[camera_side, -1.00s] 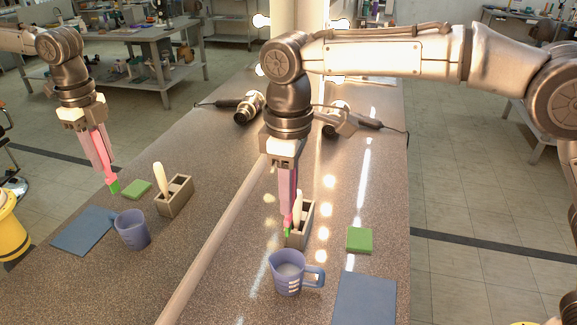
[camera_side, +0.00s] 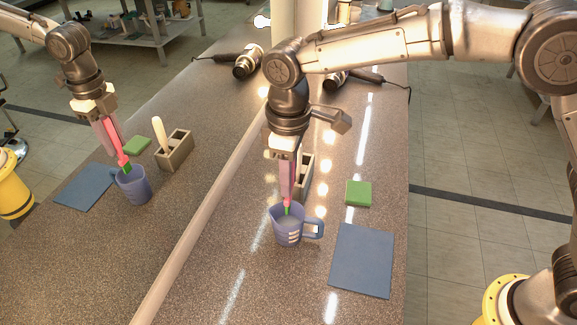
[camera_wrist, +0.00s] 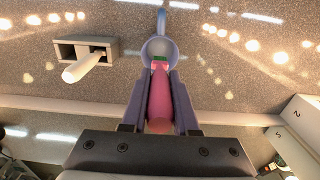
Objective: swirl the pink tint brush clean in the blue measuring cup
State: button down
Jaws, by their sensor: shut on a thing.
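My gripper (camera_side: 287,194) points down and is shut on the pink tint brush (camera_side: 286,200). The brush's green bristle end is inside the mouth of the blue measuring cup (camera_side: 288,236). Whether it touches the wall or bottom cannot be told. The cup stands upright on the counter, its handle to the right, with pale liquid inside. In the wrist view, the pink brush (camera_wrist: 158,98) lies between the fingers (camera_wrist: 159,95), its green tip over the cup (camera_wrist: 147,50).
A brown holder (camera_side: 307,178) stands behind the gripper; a cream-handled tool (camera_wrist: 84,67) leans in it. A green sponge (camera_side: 358,193) and dark blue mat (camera_side: 362,260) lie at right. The mirror (camera_side: 100,240) at left repeats the scene.

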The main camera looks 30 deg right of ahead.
aim_at(289, 210)
jog(key=shift+f, duration=4.05)
